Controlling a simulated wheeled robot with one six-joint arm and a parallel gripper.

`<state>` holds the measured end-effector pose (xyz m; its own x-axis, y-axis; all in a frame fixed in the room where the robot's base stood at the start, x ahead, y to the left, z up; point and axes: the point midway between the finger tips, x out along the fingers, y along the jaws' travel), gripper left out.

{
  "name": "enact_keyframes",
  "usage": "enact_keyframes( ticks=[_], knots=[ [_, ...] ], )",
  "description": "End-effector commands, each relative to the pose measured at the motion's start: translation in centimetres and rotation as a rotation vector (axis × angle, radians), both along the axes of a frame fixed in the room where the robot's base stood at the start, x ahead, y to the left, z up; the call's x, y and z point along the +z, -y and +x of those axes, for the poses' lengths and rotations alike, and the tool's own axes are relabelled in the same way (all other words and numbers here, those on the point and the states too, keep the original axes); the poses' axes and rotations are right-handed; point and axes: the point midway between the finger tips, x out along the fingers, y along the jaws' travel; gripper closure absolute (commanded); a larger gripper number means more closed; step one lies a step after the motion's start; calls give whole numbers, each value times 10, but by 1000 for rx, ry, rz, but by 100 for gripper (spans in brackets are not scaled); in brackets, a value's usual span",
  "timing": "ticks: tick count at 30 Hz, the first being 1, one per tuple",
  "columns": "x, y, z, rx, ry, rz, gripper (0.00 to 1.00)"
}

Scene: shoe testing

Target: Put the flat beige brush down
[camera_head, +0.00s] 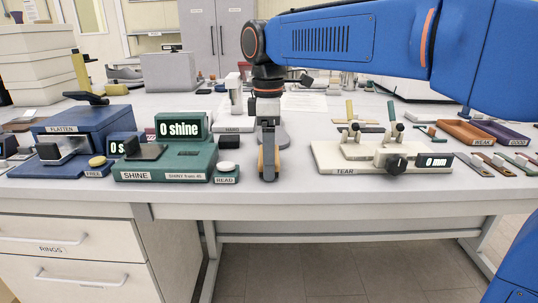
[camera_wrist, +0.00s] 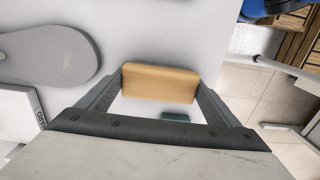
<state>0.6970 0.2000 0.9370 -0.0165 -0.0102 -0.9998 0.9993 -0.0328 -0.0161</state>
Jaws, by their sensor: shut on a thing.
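The flat beige brush (camera_wrist: 160,84) is a tan, rounded block held crosswise between the two dark fingers of my gripper (camera_wrist: 158,90) in the wrist view. In the head view my gripper (camera_head: 268,170) points down near the front edge of the table (camera_head: 290,193), between the green shine tester and the tear tester. The brush shows there only as a narrow tan strip (camera_head: 262,166) by the fingers. I cannot tell whether its underside touches the table.
The green shine tester (camera_head: 185,158) stands left and the white tear tester (camera_head: 340,158) right. A grey sole (camera_wrist: 50,54) lies beside the gripper in the wrist view. A blue flatten press (camera_head: 75,130) is far left. Orange (camera_head: 465,132) and purple (camera_head: 503,130) trays are far right.

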Motion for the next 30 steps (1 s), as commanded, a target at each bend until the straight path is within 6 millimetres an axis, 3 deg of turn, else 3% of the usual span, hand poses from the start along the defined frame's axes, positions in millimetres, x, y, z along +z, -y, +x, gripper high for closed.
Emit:
enact_keyframes(
  ticks=[7, 8, 9, 10, 21, 30],
  knots=[
    [-4, 0, 0, 0, -1, -1, 39],
    [-5, 0, 0, 0, -1, -1, 12],
    [-5, 0, 0, 0, -2, -1, 3],
    [-5, 0, 0, 0, -1, -1, 0],
    [0, 0, 1, -1, -1, -1, 0],
    [48, -1, 2, 0, 2, 1, 0]
  ],
)
